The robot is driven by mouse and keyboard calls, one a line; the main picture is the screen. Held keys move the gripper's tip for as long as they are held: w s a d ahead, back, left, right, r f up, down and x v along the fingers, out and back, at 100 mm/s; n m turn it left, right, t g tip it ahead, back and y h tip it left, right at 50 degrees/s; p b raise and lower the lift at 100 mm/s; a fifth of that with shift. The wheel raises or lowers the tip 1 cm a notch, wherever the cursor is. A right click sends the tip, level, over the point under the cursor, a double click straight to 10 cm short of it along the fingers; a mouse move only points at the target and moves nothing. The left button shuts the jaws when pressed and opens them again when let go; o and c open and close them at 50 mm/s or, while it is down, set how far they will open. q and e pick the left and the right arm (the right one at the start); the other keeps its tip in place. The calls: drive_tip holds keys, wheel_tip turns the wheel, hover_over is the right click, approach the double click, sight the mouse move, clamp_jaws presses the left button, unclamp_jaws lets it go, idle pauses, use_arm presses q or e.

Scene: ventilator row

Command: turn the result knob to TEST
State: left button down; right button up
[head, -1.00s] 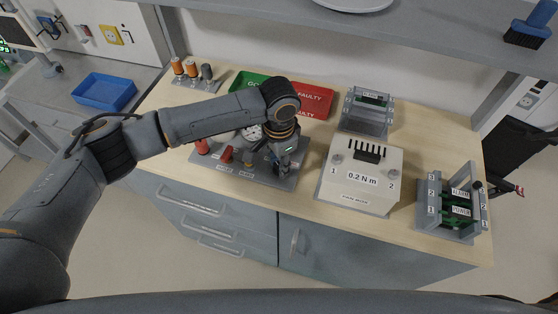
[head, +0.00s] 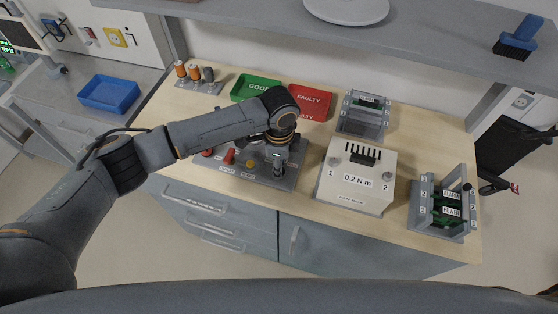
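A grey test panel (head: 228,175) lies on the wooden bench, with a red knob (head: 229,156), another red part (head: 207,152) and a small yellow-brown knob (head: 250,163) on it. My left arm reaches over the panel from the left. My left gripper (head: 277,165) points down at the panel's right part, and its fingers are too small and dark to tell open or shut. Whatever lies under it is hidden, and the panel's labels are too small to read.
A white 0.2 N m block (head: 340,192) stands right of the panel. Green GOOD (head: 256,86) and red FAULTY (head: 311,100) trays lie behind. A grey holder (head: 362,117) and a rack of boards (head: 424,200) stand farther right. A shelf (head: 250,22) overhangs the back.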

use_arm(q)
drive_tip(key=shift+m, duration=0.8)
drive_tip(key=c, duration=1)
unclamp_jaws()
drive_tip(key=shift+o, duration=0.2)
drive_tip(key=shift+r, duration=0.1)
wheel_tip(320, 180, up, 12)
